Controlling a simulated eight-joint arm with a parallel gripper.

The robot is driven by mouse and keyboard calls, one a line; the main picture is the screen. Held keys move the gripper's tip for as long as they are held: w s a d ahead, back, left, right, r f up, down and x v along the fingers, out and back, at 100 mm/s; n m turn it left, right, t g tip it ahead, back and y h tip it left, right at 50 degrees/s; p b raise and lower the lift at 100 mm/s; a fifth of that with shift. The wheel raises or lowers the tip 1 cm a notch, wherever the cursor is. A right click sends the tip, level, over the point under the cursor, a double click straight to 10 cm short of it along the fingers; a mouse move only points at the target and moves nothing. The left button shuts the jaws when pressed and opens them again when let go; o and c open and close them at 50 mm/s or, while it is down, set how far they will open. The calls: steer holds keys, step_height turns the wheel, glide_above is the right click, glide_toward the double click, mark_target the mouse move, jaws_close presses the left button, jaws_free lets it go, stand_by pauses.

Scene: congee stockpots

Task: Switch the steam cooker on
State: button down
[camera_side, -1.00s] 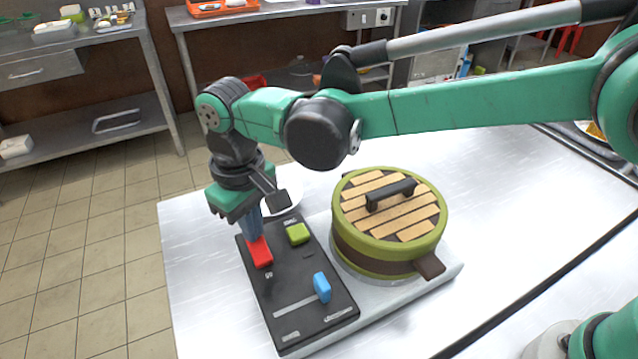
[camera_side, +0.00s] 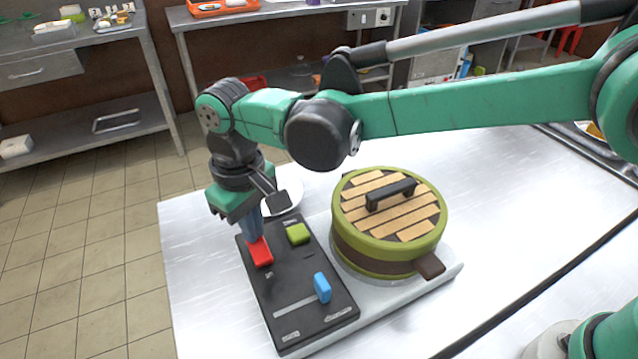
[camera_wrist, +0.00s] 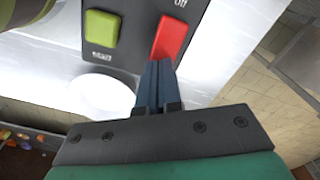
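The steam cooker is a round green pot (camera_side: 388,262) with a wooden-slat lid and a black handle, on a pale base. Its black control panel (camera_side: 288,272) carries a red switch (camera_side: 260,251), a green button (camera_side: 298,233) and a blue slider (camera_side: 322,287). My gripper (camera_side: 255,236) points down with its fingers together at the far end of the red switch. In the wrist view the closed fingertips (camera_wrist: 155,66) meet the near end of the red switch (camera_wrist: 170,37), with an "Off" label beyond it. I cannot tell whether they press it. The green button (camera_wrist: 102,28) is beside it.
A white plate (camera_side: 287,193) lies on the table behind the panel; it also shows in the wrist view (camera_wrist: 104,95). The white table (camera_side: 500,215) is clear right of the pot. A dark cable or seam crosses it at the front right.

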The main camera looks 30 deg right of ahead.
steer(key=shift+f, duration=0.15)
step_height(320, 180, up, 8)
stand_by(1.1)
